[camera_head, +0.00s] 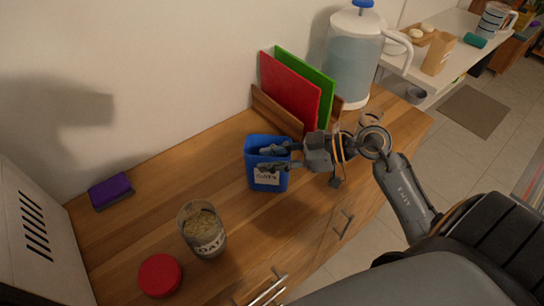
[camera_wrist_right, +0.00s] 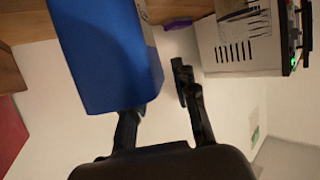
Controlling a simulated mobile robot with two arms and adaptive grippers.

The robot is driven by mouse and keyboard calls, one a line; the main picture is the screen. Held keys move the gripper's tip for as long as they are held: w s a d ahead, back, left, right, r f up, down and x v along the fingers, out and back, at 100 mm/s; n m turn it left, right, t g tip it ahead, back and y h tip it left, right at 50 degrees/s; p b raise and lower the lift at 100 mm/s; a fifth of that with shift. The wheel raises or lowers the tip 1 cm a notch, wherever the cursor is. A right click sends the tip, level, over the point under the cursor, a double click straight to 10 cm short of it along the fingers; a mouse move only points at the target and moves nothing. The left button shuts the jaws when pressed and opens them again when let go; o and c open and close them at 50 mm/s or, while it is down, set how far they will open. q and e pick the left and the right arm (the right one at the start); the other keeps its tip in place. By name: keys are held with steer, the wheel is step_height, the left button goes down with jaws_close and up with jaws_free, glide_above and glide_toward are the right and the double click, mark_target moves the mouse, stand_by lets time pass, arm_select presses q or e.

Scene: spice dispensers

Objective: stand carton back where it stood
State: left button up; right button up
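The blue carton (camera_head: 267,181) with a white label stands upright on the wooden counter, its top open. My right gripper (camera_head: 264,159) reaches it from the right, at its upper part, with one finger over the top and one across the front. In the right wrist view the carton (camera_wrist_right: 105,55) fills the upper left. There the fingers of my right gripper (camera_wrist_right: 158,98) are spread apart; the left fingertip is hidden at the carton's edge and the other shows a gap to it. Whether a finger touches the carton I cannot tell. My left gripper is not in view.
An open glass jar (camera_head: 203,232) and a red lid (camera_head: 159,275) stand front left. A purple sponge (camera_head: 111,190) lies by the wall. Red and green boards (camera_head: 290,88) in a wooden rack and a water pitcher (camera_head: 352,60) stand behind.

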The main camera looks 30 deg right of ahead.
steer(key=shift+r, duration=0.1)
steer(key=shift+s+d+r, duration=0.1)
steer(key=shift+d, duration=0.1)
steer(key=v, duration=1.1)
steer(key=shift+s+d+b, duration=0.2)
steer(key=shift+b, duration=0.25)
steer(key=shift+r, duration=0.15)
